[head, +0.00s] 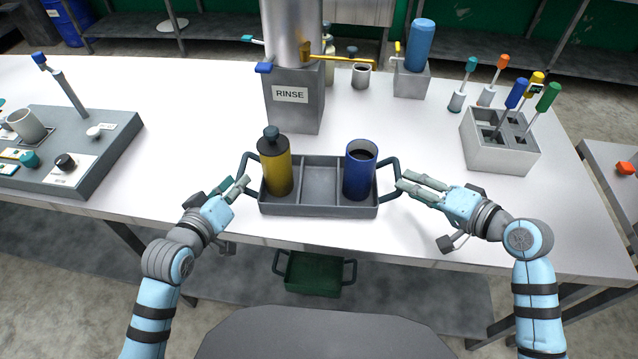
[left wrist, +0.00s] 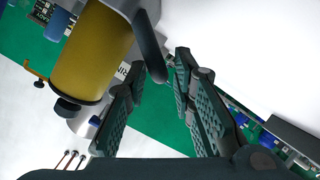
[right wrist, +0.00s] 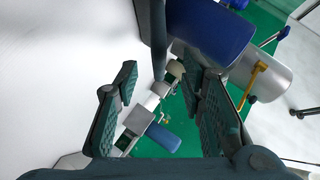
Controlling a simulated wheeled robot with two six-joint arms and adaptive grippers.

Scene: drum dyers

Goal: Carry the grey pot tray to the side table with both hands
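The grey pot tray (head: 320,211) sits on the white table with a dark handle at each end. A yellow bottle with a dark cap (head: 276,170) stands in its left compartment and a blue pot (head: 359,172) in its right one; the middle is empty. My left gripper (head: 243,184) is open at the left handle (head: 247,165), whose bar (left wrist: 151,50) shows between the fingers in the left wrist view. My right gripper (head: 402,182) is open at the right handle (head: 394,172); its bar (right wrist: 156,40) shows between the fingers in the right wrist view. I cannot tell whether either touches.
The rinse block (head: 295,112) stands behind the tray. A grey panel (head: 85,165) is on the left and a tool holder (head: 500,150) on the right. Another table (head: 608,160) shows at the right edge. A green tray (head: 315,275) is below the table's front edge.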

